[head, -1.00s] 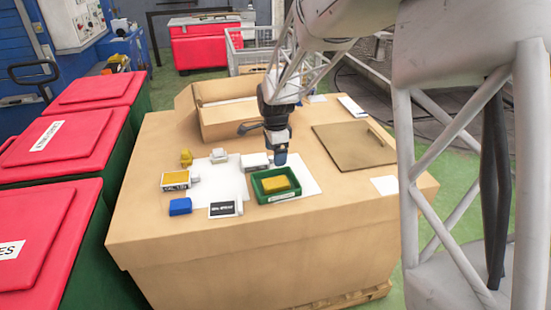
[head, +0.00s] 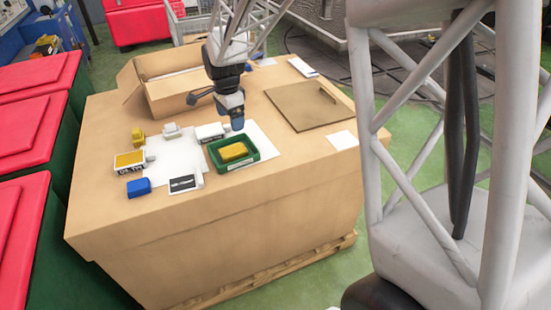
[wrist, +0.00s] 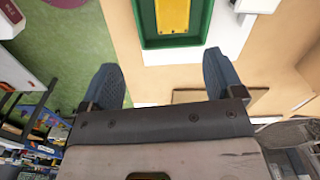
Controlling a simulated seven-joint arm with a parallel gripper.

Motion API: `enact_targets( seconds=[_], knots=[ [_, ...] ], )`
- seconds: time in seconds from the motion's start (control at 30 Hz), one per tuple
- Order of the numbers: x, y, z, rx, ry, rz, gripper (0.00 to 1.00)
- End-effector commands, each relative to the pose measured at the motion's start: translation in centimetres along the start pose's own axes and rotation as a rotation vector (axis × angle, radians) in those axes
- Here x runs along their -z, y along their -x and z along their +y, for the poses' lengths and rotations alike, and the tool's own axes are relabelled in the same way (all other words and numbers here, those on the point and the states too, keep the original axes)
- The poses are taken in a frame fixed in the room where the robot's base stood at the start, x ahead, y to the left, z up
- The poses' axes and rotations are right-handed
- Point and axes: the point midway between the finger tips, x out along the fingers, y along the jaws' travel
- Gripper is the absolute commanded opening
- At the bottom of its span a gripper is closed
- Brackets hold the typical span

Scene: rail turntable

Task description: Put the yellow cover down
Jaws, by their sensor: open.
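A yellow block-like piece (head: 233,151), which looks like the yellow cover, lies inside a small green tray (head: 222,168) on the cardboard-coloured table. In the wrist view the yellow piece (wrist: 173,16) shows at the top edge, inside the green tray (wrist: 172,42). My gripper (head: 237,124) is above the table, just behind the tray's back edge in the head view. In the wrist view my gripper (wrist: 161,75) has its two blue fingers wide apart with nothing between them. It is apart from the yellow piece.
Left of the tray are a white box (head: 210,133), a black-and-white label card (head: 183,184), a blue block (head: 138,187), a yellow-topped box (head: 130,160) and a small yellow piece (head: 138,136). An open carton (head: 170,90) stands behind. A brown board (head: 310,106) lies right.

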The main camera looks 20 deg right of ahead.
Motion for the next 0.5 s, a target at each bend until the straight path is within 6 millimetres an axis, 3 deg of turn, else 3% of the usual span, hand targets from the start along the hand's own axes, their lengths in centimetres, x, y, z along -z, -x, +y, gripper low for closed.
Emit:
enact_targets(
  seconds=[0.3, 0.5],
  knots=[
    [-1.1, 5.5, 7.3, 0.046, 0.286, 0.017, 0.87],
    [-1.9, 8.2, 12.5, 0.072, 0.488, 0.036, 0.87]
  ],
)
